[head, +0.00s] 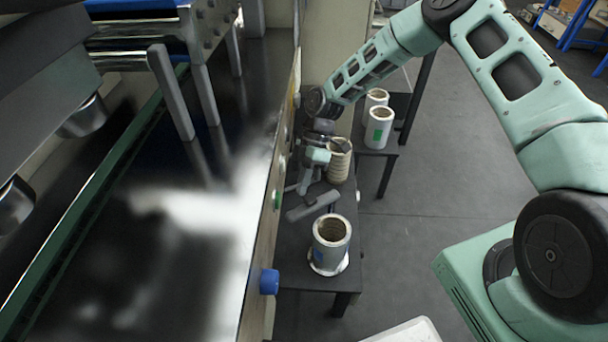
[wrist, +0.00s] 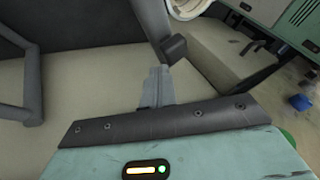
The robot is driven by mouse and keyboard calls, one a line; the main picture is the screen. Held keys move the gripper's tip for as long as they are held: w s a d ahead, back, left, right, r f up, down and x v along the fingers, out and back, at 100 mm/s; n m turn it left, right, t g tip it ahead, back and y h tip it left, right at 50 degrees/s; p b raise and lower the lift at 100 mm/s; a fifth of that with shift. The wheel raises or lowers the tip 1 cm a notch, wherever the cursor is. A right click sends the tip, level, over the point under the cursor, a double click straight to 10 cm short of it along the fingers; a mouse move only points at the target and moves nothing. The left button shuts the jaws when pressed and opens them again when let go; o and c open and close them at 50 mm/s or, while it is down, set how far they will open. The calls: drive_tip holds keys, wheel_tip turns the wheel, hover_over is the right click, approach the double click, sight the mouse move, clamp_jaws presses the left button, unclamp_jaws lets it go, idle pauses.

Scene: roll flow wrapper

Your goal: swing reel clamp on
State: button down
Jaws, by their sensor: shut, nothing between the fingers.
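My gripper (head: 304,187) reaches down beside the machine's side panel, over the dark low table. In the wrist view its grey fingers (wrist: 157,85) are together with nothing between them. A dark grey bar with a block at its end (wrist: 173,48) stands just past the fingertips and looks like the reel clamp. Whether the fingertips touch it I cannot tell. In the head view a grey bar (head: 313,205) shows just below my gripper, likely the same part. A beige ribbed reel (head: 339,165) is right of my gripper, partly hidden by it.
A grey-white reel (head: 331,240) stands at the near end of the dark table (head: 292,262). Two more reels (head: 379,128) stand on a farther table. The machine's long panel (head: 262,225), with a blue knob (head: 269,281), borders the left.

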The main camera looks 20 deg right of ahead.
sight(308, 200)
drive_tip(key=s, duration=0.1)
drive_tip(key=s+n, duration=0.1)
drive_tip(key=s, duration=0.1)
drive_tip(key=shift+s+g+h+p, duration=0.2)
drive_tip(key=shift+g+h+p, duration=0.1)
drive_tip(key=shift+h+p, duration=0.1)
drive_tip(key=shift+s+n, duration=0.3)
drive_tip(key=shift+n, duration=0.3)
drive_tip(key=shift+s+d+n+g+h+p, duration=0.1)
drive_tip(key=shift+s+d+n+g+h, duration=0.2)
drive_tip(key=shift+s+n+h, duration=0.45)
drive_tip(key=shift+s+d+n+g+h+p, duration=0.15)
drive_tip(key=shift+s+d+n+h, duration=0.25)
drive_tip(key=shift+n, duration=0.6)
drive_tip(key=shift+s+d+n+g+h+p, duration=0.2)
drive_tip(key=shift+s+n+h, duration=0.25)
drive_tip(key=shift+n+h, duration=0.3)
